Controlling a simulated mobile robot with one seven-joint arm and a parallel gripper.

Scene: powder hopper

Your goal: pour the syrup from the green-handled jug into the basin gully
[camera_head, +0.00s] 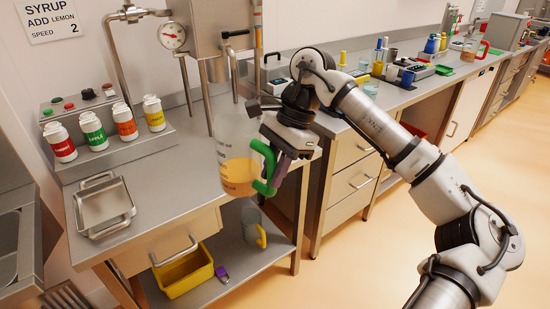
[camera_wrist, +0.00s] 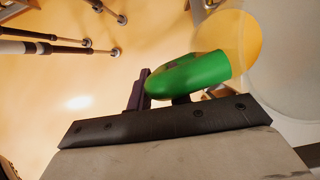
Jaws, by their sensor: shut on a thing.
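The clear jug (camera_head: 235,138) with a green handle (camera_head: 264,165) holds orange syrup (camera_head: 237,178) in its lower part. My gripper (camera_head: 276,166) is shut on the green handle, which also shows between the dark fingers in the wrist view (camera_wrist: 195,72). The jug looks about upright, held in front of the hopper bench near its right end. A steel basin (camera_head: 8,255) is cut off by the left edge of the head view. A dark slotted grate (camera_head: 66,298) lies low beside it; I cannot tell which is the basin gully.
Several capped bottles (camera_head: 93,134) stand on a shelf at the back left. A steel tray (camera_head: 103,205) lies on the bench. A yellow bin (camera_head: 182,272) and a yellow-handled jug (camera_head: 254,228) stand on the lower shelf. A red-handled jug (camera_head: 471,48) stands far right. The right floor is open.

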